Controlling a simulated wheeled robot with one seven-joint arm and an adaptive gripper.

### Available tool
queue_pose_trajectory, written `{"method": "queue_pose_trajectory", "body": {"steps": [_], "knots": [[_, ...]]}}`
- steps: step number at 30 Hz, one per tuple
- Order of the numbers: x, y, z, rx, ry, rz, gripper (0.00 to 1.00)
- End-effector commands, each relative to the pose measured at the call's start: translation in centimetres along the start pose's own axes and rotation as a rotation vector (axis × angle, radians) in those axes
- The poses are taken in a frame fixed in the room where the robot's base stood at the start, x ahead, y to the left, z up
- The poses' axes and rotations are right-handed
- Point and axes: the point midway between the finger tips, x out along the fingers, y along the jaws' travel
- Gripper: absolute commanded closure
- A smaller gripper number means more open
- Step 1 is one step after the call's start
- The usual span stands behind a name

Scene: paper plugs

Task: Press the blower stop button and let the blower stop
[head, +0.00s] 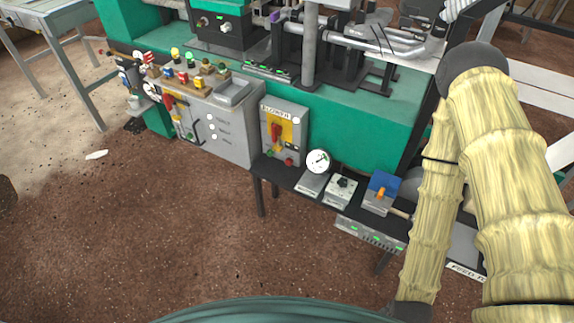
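The blower box (298,113) is a grey upright panel labelled BLOWER on the dark shelf in front of the green machine. It has a yellow plate with a red lever handle (275,134). Below the plate are a small green button (269,155) and a small red button (289,162); no stop label is readable on the red one. My arm, in pale ribbed covering, stands at the right and folds down from a dark elbow. Its forearm runs to a dark joint at the bottom edge, well right of and nearer than the box. My gripper fingers do not show.
Right of the box on the shelf (259,171) stand a round white gauge (318,161), a grey knob box (341,190) and a blue box with an orange lever (382,188). A grey cabinet (232,140) with coloured knobs stands left. The brown floor in front is open.

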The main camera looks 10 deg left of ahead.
Motion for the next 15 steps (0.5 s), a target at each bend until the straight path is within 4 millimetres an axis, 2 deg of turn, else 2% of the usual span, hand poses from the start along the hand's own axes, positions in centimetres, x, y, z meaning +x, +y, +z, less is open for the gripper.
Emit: {"method": "queue_pose_trajectory", "body": {"steps": [1, 8, 9, 15], "knots": [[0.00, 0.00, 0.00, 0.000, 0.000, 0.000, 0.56], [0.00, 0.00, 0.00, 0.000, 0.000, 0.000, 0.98], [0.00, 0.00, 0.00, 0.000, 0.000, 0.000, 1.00], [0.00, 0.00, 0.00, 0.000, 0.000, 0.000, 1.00]]}}
